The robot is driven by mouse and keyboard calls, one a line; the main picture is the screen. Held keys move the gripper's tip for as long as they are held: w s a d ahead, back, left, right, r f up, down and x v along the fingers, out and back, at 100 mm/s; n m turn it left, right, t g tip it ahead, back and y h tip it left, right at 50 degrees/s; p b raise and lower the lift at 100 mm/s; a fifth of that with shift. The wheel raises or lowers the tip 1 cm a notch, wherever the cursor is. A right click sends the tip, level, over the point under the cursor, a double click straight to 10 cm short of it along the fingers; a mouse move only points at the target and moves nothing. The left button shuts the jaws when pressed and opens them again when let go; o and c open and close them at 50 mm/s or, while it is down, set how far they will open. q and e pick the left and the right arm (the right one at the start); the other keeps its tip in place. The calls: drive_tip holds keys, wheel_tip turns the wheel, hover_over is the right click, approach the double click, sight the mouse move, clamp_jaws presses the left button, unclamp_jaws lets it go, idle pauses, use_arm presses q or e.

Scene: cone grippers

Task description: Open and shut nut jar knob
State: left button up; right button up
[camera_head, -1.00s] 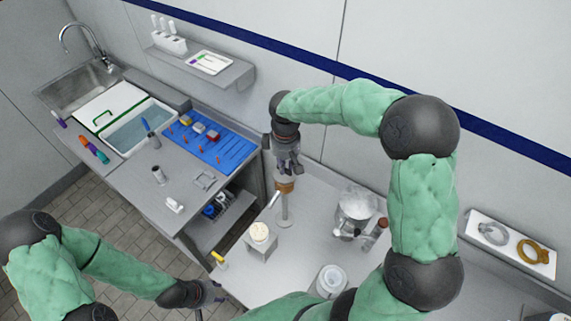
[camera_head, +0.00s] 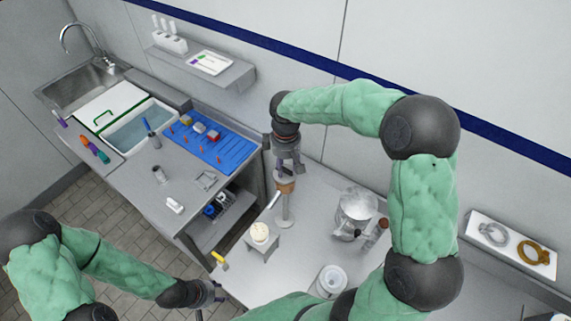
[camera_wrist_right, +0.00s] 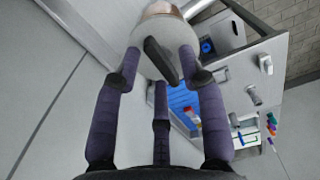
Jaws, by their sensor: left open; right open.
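My right gripper (camera_head: 289,168) points down just above a slim stand with a brown upper part (camera_head: 285,187) and a pale post on a round foot. In the right wrist view, the fingers of this gripper (camera_wrist_right: 163,82) are open around a pale rounded body (camera_wrist_right: 185,36). A dark, bar-like knob (camera_wrist_right: 160,60) on that body lies between the fingers; I cannot tell whether they touch it. The jar's inside is hidden. My left gripper (camera_head: 212,293) is open and empty, low at the left of the table's near edge.
A small stand with a cream round top (camera_head: 260,233), a metal pot (camera_head: 355,205) and a white tub (camera_head: 331,281) stand on the table. A blue pegboard (camera_head: 213,146) lies on the left counter. A wall shelf (camera_head: 213,69) is behind.

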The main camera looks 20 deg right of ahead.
drive_tip(key=shift+r, duration=0.1)
wheel_tip(320, 180, up, 12)
idle(0.5)
drive_tip(key=shift+f, duration=0.2)
